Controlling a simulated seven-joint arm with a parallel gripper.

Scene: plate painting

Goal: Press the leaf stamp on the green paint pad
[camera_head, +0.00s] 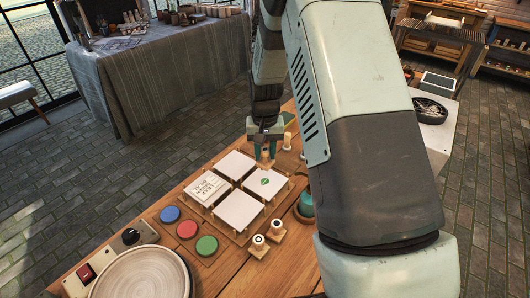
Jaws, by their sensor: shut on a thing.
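My gripper (265,150) points down beyond the white tiles, near the table's far edge. It is shut on a small wooden stamp (265,158). The stamp's face is turned down and hidden, so I cannot tell its pattern. The green paint pad (206,245) is a round disc at the near end of a row, beside the red pad (187,229) and the blue pad (170,214). My gripper is well apart from the green pad, up and to the right of it in the picture.
Several square white tiles sit in a wooden rack; one tile (265,182) bears a green leaf mark, another (205,190) has lettering. Two small stamps (258,246) (277,230) stand to their right. A round plate (140,275) lies at the near left. My arm hides the table's right part.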

